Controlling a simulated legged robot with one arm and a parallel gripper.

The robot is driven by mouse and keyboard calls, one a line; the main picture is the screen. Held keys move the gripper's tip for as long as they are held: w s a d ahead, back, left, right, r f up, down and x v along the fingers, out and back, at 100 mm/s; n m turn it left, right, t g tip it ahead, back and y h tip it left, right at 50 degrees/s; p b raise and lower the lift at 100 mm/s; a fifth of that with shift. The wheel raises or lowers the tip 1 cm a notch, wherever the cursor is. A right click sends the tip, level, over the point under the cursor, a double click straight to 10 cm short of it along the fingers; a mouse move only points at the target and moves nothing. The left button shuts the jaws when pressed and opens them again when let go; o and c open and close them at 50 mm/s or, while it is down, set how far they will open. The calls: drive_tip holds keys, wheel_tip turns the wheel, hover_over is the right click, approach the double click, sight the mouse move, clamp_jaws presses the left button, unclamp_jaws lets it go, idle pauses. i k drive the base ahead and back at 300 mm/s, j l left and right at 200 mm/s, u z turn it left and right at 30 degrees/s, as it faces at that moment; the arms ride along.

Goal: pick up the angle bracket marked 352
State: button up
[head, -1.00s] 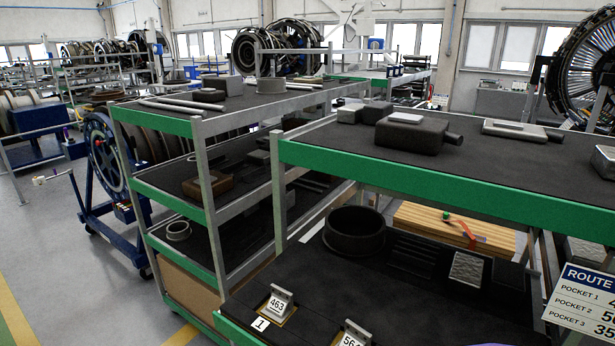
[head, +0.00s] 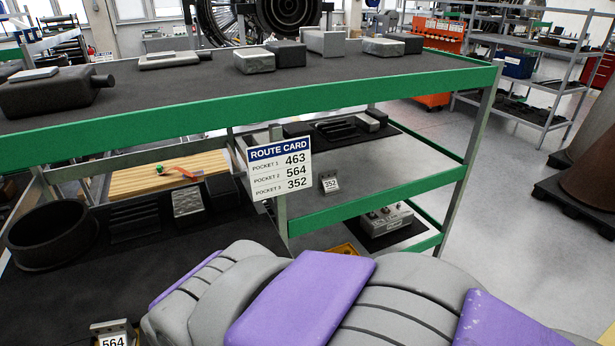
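The angle bracket marked 352 (head: 330,183) is small and grey with a white label. It stands upright on the grey middle shelf (head: 385,178) of the rack, just right of the route card. Nothing touches it that I can see. My gripper is not visible; only the grey and purple links of my arm cross the bottom of the head view, below and in front of the bracket.
The route card (head: 280,170) lists pockets 463, 564 and 352. A bracket marked 564 (head: 112,337) sits at the lower left. A green-edged upper shelf (head: 250,108) overhangs the bracket's shelf. A black ring (head: 50,238) lies left. Open floor (head: 520,200) is at right.

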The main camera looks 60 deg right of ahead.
sight(328, 184)
drive_tip(key=z, duration=1.8)
drive_tip(key=l+u, duration=0.5)
drive_tip(key=u, duration=0.25)
drive_tip(key=l+u, duration=0.6)
drive_tip(key=l, duration=1.1)
drive_tip(key=i, duration=0.6)
